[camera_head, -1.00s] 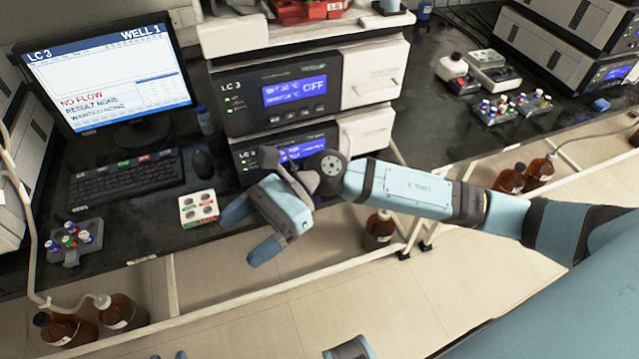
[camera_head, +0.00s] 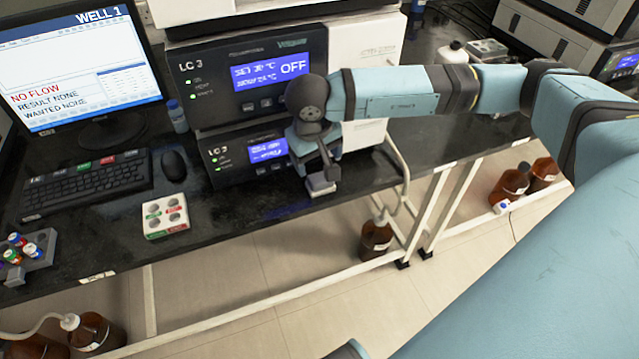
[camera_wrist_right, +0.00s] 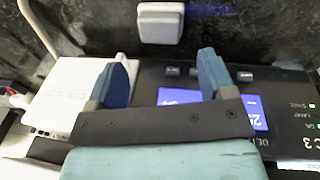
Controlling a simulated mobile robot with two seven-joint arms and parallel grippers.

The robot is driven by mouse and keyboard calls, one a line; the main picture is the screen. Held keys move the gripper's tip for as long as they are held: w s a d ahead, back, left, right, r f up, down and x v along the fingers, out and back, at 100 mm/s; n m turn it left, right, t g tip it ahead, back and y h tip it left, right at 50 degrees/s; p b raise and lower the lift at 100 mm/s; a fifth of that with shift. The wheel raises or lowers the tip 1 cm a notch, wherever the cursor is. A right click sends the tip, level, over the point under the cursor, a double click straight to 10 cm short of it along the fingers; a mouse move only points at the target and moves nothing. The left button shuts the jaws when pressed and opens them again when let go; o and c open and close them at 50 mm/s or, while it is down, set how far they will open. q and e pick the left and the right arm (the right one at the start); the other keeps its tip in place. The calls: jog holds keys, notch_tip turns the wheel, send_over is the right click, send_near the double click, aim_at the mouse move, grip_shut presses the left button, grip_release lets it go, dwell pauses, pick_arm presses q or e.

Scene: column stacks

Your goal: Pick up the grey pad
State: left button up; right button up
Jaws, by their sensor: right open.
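The grey pad (camera_head: 320,186) is a small pale block on the dark bench near its front edge, in front of the LC 3 instrument. In the right wrist view the pad (camera_wrist_right: 160,22) lies beyond the fingertips, roughly centred between them. My right gripper (camera_head: 325,168) is just above the pad in the head view and partly hides it. In the right wrist view my right gripper (camera_wrist_right: 163,78) is open, with nothing between its two blue fingers. My left gripper is not in view.
The LC 3 instrument stack (camera_head: 240,75) stands close behind my gripper. A white block with round wells (camera_head: 166,215), a mouse (camera_head: 174,165) and a keyboard (camera_head: 85,183) lie to the left. Brown bottles (camera_head: 376,239) stand below the bench.

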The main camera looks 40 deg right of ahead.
aim_at(319, 178)
jog(key=f, duration=0.6)
jog(key=w+d+f+b, duration=0.1)
jog(key=f, duration=0.1)
jog(key=shift+f, duration=0.4)
jog(key=c, duration=0.6)
